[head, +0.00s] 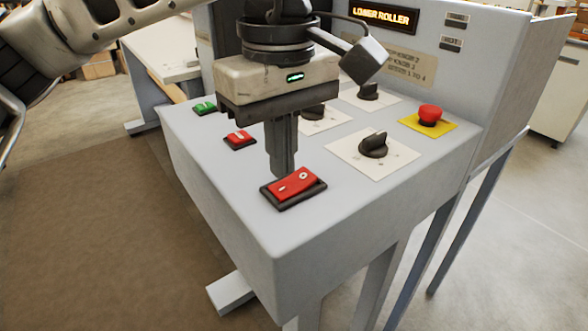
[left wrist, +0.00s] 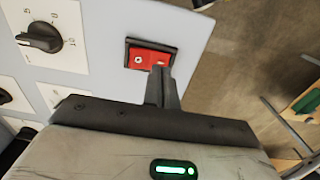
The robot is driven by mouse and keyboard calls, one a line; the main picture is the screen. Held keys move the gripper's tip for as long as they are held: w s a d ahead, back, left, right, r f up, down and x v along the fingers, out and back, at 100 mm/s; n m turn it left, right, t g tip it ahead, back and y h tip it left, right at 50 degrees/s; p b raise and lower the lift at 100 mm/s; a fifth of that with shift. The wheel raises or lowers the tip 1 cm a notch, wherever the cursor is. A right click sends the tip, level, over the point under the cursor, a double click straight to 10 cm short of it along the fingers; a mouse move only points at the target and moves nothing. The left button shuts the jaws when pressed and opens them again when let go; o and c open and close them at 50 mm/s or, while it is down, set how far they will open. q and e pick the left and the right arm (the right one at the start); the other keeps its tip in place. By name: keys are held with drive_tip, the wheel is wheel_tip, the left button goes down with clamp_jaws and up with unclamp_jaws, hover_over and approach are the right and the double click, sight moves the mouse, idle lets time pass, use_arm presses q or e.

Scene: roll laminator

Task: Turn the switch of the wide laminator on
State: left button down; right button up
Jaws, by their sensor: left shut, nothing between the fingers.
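The wide laminator (head: 240,200) is a grey machine with a control panel on its top. A large red rocker switch (head: 292,187) in a black frame sits near the panel's front corner, marked with a line and a circle. It also shows in the left wrist view (left wrist: 148,57). My left gripper (head: 284,176) points down with its fingers shut and empty. Its tips are at the back edge of the switch in the head view; I cannot tell whether they touch it. In the left wrist view the tips (left wrist: 160,70) overlap the switch's lower right edge. My right gripper is not in view.
A smaller red switch (head: 239,139) and a green switch (head: 204,107) lie farther back along the panel's left edge. A black knob (head: 373,146), more knobs and a red emergency button (head: 430,114) stand to the right.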

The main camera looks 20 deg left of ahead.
sight(283, 188)
use_arm(q)
wheel_tip(283, 188, up, 5)
drive_tip(key=p, duration=0.3)
idle(0.5)
